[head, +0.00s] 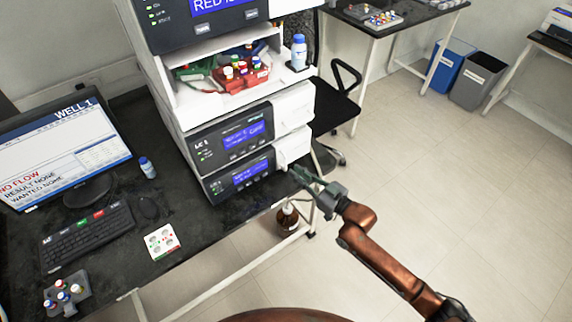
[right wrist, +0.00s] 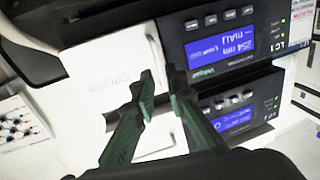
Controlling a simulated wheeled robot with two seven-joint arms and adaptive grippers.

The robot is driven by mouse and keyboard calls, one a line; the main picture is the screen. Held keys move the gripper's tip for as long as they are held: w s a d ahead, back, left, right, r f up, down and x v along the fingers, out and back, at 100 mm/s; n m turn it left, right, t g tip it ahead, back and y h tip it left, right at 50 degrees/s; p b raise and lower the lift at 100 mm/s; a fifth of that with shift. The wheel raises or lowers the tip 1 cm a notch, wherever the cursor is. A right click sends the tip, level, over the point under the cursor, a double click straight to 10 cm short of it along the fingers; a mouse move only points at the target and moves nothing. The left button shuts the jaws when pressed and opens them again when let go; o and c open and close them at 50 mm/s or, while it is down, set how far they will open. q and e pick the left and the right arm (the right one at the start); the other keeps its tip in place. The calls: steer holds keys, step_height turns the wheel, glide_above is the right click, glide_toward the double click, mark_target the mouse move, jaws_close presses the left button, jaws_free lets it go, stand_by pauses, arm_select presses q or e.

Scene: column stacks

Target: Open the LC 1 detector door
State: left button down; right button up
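My right gripper (head: 293,170) is at this handle, in front of the door. The contact itself is partly hidden. My left gripper is not in view.
Another LC 1 unit (head: 232,137) with its own white door (head: 293,106) sits directly above. A shelf above that holds a red vial rack (head: 240,76) and a blue-capped bottle (head: 299,52). A brown bottle (head: 287,218) stands below.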

mark_target(286, 169)
steer(key=b+x, duration=0.1)
steer(key=x, duration=0.5)
steer(key=shift+f, duration=0.1)
jaws_close()
steer(key=shift+d, duration=0.1)
stand_by(0.5)
